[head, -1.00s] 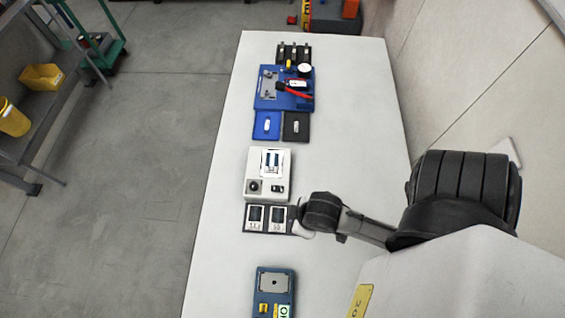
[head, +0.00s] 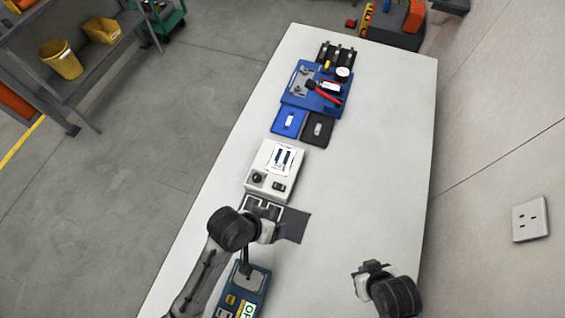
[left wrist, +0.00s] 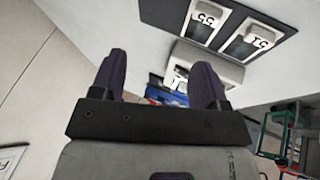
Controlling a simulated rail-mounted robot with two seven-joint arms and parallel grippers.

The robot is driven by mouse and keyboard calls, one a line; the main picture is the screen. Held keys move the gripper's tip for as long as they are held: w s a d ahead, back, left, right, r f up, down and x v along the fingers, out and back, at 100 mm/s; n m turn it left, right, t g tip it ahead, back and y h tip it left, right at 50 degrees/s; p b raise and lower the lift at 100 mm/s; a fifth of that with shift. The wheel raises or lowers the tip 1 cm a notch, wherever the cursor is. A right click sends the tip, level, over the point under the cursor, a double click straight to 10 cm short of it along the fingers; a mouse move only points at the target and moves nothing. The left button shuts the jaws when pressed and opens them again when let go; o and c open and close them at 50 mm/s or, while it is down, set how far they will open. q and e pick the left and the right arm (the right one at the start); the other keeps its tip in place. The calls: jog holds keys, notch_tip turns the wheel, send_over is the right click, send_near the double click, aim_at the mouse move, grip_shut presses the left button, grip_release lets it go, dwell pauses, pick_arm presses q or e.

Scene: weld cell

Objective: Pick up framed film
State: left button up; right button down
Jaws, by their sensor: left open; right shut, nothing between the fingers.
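Two framed films lie side by side on a dark tray; in the left wrist view I see one (left wrist: 205,20) and the other (left wrist: 257,40), both white-edged with dark windows. The tray's bare dark end (head: 293,227) shows in the head view; the films there are partly hidden by my left gripper (head: 266,228). In the left wrist view my left gripper (left wrist: 161,68) is open, with nothing between its fingers, and the films lie beyond and to the right of the fingers. My right gripper (head: 368,268) is shut and empty over the table's right side.
A pale box (head: 262,182) with a white frame (head: 284,160) on top stands just behind the tray. A blue device (head: 255,282) is in front. Blue (head: 288,123) and black (head: 317,128) pads and a blue fixture (head: 300,92) lie farther back. The table's right side is mostly clear.

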pick_arm(q)
jog(key=w+d+m+g, duration=0.1)
jog(key=w+d+m, duration=0.1)
jog(key=w+d, duration=0.3)
pick_arm(e)
jog(key=shift+s+d+f+b, duration=0.2)
jog(key=shift+f+b, duration=0.25)
jog(key=shift+f, duration=0.2)
jog(key=shift+b+x, duration=0.75)
jog(key=shift+s+f+b, duration=0.1)
jog(key=shift+f+b, duration=0.85)
jog(key=shift+f, duration=0.05)
pick_arm(q)
notch_tip(320, 180, up, 7)
jog(key=n+g+y, duration=0.1)
jog(key=n+y, duration=0.2)
jog(key=y, duration=0.3)
send_over(279, 163)
pick_arm(e)
jog(key=shift+a, duration=0.1)
pick_arm(q)
notch_tip(279, 163, down, 13)
jog(key=shift+a+f+b, duration=0.1)
jog(key=shift+b, duration=0.5)
pick_arm(e)
jog(key=shift+s+f, duration=0.1)
jog(key=shift+f, duration=0.5)
pick_arm(q)
jog(key=shift+c, duration=0.2)
